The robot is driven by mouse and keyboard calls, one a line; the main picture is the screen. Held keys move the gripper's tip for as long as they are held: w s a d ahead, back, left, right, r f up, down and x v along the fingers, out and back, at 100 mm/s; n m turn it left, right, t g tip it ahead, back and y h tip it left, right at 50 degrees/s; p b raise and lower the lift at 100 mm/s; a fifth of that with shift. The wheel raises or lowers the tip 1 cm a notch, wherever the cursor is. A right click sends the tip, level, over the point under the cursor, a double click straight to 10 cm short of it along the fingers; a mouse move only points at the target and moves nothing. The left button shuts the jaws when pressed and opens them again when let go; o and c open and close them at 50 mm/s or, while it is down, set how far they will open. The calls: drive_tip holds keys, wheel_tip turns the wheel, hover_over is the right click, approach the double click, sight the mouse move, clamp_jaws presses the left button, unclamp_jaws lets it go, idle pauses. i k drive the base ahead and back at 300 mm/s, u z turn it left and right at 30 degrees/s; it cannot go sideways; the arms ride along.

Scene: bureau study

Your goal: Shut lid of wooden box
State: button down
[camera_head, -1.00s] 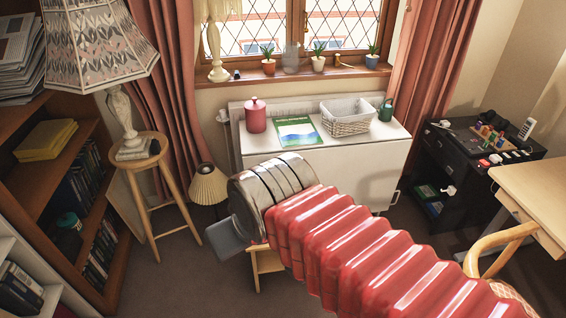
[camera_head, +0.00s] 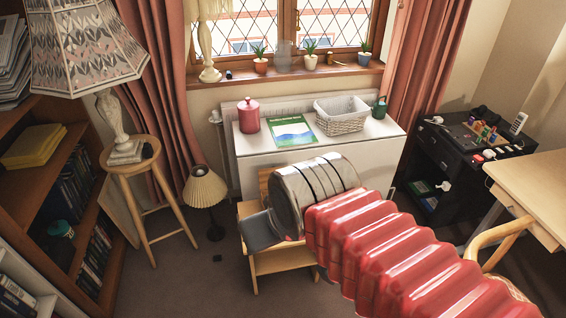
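My arm, with red ribbed bellows and a metal end, reaches in from the lower right. A grey part of my gripper (camera_head: 262,231) shows at its left end, above a light wooden step stool (camera_head: 277,263). Its fingers cannot be made out, so I cannot tell whether it is open or shut. A brown wooden panel (camera_head: 265,179) stands upright behind the metal end. It may be the raised lid of the wooden box, but I cannot tell. The rest of any box there is hidden behind my arm.
A white cabinet (camera_head: 262,164) behind holds a red canister (camera_head: 248,116), a book (camera_head: 293,133) and a white basket (camera_head: 342,117). A small lamp (camera_head: 205,188) stands left of the stool. A round stool (camera_head: 131,161) bears a large lamp.

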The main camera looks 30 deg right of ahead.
sight(264, 175)
drive_tip(key=u, duration=0.05)
drive_tip(key=i, duration=1)
drive_tip(key=z, duration=0.05)
